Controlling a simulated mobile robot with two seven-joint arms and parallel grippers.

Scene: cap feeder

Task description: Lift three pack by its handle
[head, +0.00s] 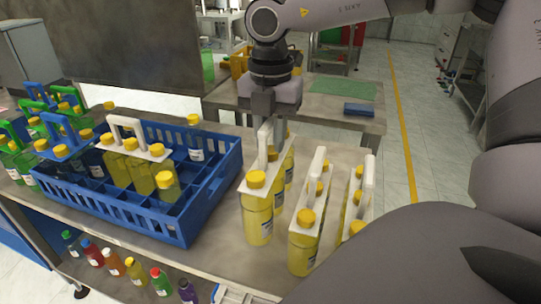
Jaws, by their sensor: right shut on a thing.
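My right gripper (272,128) comes down from above and is shut on the white handle of a three pack (258,222). This pack holds yellow bottles with yellow caps in a white carrier. It is upright on or just above the table; I cannot tell which. The gripper hides part of the handle and the pack's far end. Two similar white-handled packs stand to its right, the nearer one (304,252) and another (352,204), partly hidden by my arm. My left gripper is not in view.
A blue divided crate (185,228) stands left of the held pack, with another white-handled pack (140,178) and single bottles in it. Packs with blue (66,140) and green handles stand at the far left. Several coloured bottles (136,270) are on a lower shelf. Another table (325,118) stands behind.

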